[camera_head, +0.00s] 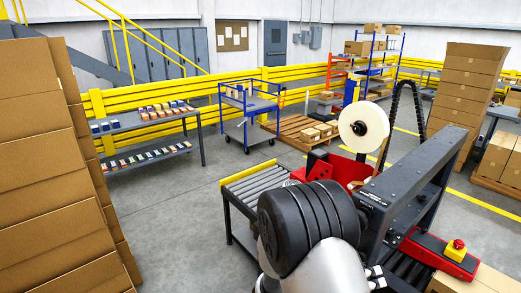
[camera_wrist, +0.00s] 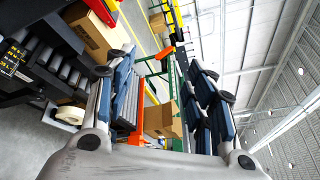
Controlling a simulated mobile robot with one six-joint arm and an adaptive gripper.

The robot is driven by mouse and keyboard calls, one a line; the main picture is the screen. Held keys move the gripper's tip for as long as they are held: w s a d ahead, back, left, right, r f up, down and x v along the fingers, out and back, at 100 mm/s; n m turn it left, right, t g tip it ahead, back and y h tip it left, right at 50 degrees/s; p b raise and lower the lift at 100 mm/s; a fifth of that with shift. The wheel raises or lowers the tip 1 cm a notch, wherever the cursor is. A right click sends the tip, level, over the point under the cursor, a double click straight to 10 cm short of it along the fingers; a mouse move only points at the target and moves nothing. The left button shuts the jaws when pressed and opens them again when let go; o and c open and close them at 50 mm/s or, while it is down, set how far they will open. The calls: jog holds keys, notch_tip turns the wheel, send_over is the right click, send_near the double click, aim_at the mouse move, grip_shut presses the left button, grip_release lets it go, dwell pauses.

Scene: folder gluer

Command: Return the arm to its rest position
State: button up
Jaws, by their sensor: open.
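My gripper (camera_wrist: 160,68) shows in the wrist view. Its two fingers with dark blue pads stand wide apart, with nothing between them.
A roller conveyor (camera_head: 258,182) and a taping machine with a tape roll (camera_head: 363,127) stand close to my arm. Stacked cartons (camera_head: 45,150) rise at left. Open floor (camera_head: 180,215) lies between them.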

jog(key=s+r+m+g+y+b, duration=0.3)
jog(key=s+m+g+y+b, duration=0.4)
jog(key=s+m, duration=1.1)
jog(key=s+a+m+t+y+b, duration=0.2)
jog(key=a+m+t+y, duration=0.5)
jog(key=a+m, duration=0.5)
jog(key=s+m+y, duration=0.1)
jog(key=m+y, duration=0.1)
jog(key=shift+a+r+m, duration=0.25)
jog(key=shift+r+m, duration=0.1)
jog(key=shift+m, duration=0.05)
jog(key=shift+o, duration=0.2)
jog(key=shift+s, duration=0.1)
